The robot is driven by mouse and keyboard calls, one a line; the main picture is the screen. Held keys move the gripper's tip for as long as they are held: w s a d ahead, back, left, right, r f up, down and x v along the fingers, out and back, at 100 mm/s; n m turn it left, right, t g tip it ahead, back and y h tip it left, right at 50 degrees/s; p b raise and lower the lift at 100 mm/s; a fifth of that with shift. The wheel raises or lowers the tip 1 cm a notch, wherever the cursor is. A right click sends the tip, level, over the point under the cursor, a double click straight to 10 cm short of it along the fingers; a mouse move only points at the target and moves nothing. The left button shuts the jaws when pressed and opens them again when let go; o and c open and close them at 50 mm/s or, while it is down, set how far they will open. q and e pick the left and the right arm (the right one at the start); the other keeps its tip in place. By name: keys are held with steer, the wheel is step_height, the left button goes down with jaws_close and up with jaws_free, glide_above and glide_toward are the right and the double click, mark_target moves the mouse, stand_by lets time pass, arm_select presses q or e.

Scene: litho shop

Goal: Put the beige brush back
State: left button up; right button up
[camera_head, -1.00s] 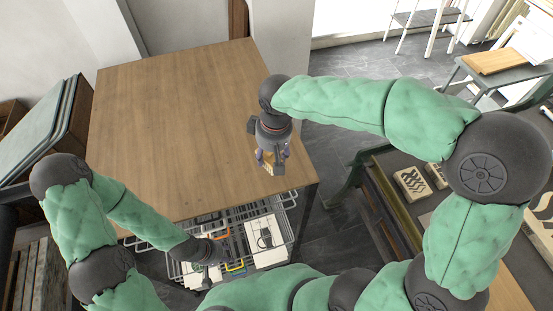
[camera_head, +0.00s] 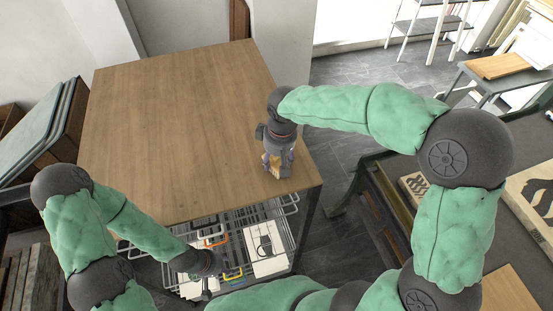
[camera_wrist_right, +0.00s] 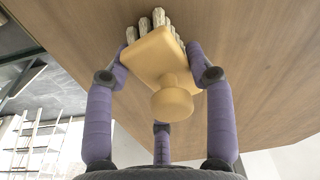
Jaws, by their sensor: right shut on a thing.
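The beige brush (camera_head: 270,163) is in my right gripper (camera_head: 279,164), over the near right part of the wooden table (camera_head: 180,110). In the right wrist view, the purple fingers of the gripper (camera_wrist_right: 160,72) close on both sides of the brush's flat beige block (camera_wrist_right: 150,55). Its round knob points toward the camera and its pale bristle tufts point toward the tabletop. I cannot tell whether the bristles touch the wood. My left gripper (camera_head: 206,266) is low by the wire rack (camera_head: 285,225) under the table's front edge. Its fingers are too unclear to read.
The rack holds white pieces (camera_head: 265,245) and orange and yellow handles. The tabletop is otherwise bare. A dark bench with patterned blocks (camera_head: 414,186) stands at the right, with grey floor between. Green-grey boards (camera_head: 45,125) lean at the left.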

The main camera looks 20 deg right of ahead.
mark_target(280, 161)
steer(key=shift+f, duration=0.15)
steer(key=o, duration=1)
steer(key=r+p, duration=0.2)
steer(key=r, duration=0.2)
steer(key=s+r+p, duration=0.1)
steer(key=r+p, duration=0.2)
steer(key=r, duration=0.1)
steer(key=r+p, duration=0.3)
steer(key=r, duration=0.1)
steer(key=shift+s+d+r, duration=0.2)
steer(key=shift+d, duration=0.15)
